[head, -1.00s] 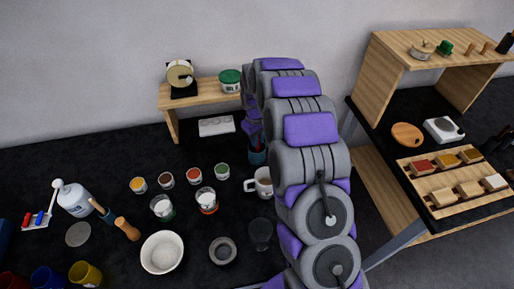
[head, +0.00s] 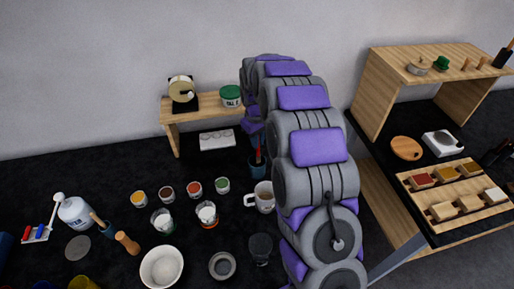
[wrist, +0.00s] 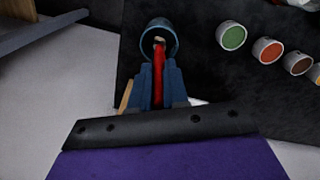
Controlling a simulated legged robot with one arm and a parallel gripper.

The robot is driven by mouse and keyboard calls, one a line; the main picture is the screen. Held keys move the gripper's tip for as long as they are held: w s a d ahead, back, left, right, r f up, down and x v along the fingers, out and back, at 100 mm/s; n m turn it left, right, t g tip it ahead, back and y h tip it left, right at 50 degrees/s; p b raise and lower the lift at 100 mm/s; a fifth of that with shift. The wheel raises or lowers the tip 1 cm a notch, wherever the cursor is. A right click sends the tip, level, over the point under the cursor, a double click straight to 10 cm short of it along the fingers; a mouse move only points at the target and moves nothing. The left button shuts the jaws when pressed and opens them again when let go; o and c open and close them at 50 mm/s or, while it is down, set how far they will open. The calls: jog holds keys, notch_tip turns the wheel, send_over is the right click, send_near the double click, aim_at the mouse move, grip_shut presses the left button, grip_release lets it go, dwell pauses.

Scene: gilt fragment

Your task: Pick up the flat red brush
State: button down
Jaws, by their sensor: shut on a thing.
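The flat red brush (wrist: 159,72) shows in the wrist view as a red strip between the two blue fingers of my gripper (wrist: 159,64), which is shut on it. Its pale far end lies within the outline of a dark teal cup (wrist: 149,31). In the head view a short piece of the red brush (head: 258,156) shows above the teal cup (head: 257,170), under my gripper (head: 254,141), which my arm partly hides. I cannot tell whether the brush touches the cup.
A white mug (head: 263,197) stands just in front of the cup. Several small paint pots (head: 194,189) stand to the left. A wooden shelf (head: 205,105) with a green-lidded tub (head: 231,95) is behind. A thin wooden stick (wrist: 126,97) shows beside my left finger.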

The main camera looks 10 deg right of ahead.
notch_tip(320, 180, up, 11)
jog(key=shift+f+p, duration=0.15)
jog(key=shift+p, duration=0.5)
jog(key=shift+f, duration=0.1)
dwell(0.4)
